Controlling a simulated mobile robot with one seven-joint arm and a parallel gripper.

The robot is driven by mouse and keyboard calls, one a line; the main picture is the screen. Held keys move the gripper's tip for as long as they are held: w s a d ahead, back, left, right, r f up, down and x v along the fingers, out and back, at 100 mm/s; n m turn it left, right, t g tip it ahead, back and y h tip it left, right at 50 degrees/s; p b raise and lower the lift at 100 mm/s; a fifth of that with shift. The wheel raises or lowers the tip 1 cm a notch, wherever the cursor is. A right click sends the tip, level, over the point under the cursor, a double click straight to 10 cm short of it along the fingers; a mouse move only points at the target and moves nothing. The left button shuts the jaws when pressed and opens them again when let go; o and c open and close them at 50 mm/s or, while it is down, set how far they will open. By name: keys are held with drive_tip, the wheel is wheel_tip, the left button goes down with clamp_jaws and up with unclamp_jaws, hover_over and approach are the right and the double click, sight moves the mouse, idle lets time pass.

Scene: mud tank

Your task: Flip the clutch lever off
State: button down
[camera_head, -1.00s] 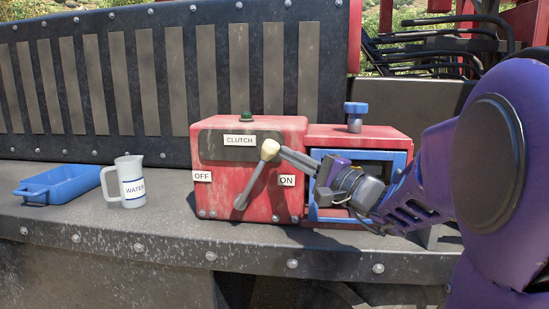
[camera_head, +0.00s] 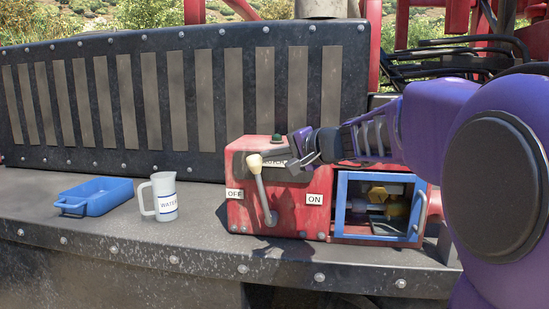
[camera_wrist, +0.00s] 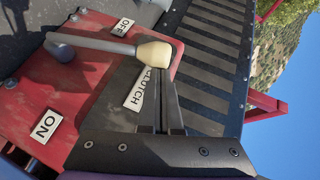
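The clutch lever is a grey rod (camera_head: 263,190) with a cream knob (camera_head: 254,160) on the front of a red box (camera_head: 290,222). It leans up and slightly left from its pivot, toward the side of the OFF label (camera_head: 234,194). The ON label (camera_head: 314,199) is on the right. My gripper (camera_head: 272,160) reaches in from the right, its tips at the knob's right side. In the wrist view, the fingers (camera_wrist: 158,88) look closed together, with the knob (camera_wrist: 154,54) just beyond their tips, not between them. I cannot tell whether they touch it.
A blue-framed opening (camera_head: 340,205) with yellow and grey parts inside is right of the clutch box. A white water jug (camera_head: 165,192) and a blue tray (camera_head: 98,195) stand to the left on the grey ledge (camera_head: 110,235). A slatted dark wall (camera_head: 130,100) rises behind.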

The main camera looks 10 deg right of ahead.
sight(250, 159)
drive_tip(key=a, duration=0.1)
drive_tip(key=w+a+b, duration=0.1)
drive_tip(key=a+b, duration=0.1)
drive_tip(key=a, duration=0.1)
drive_tip(key=shift+w+f, duration=0.15)
drive_tip(key=shift+f, duration=0.2)
drive_tip(key=shift+a, duration=0.3)
drive_tip(key=shift+a, duration=0.2)
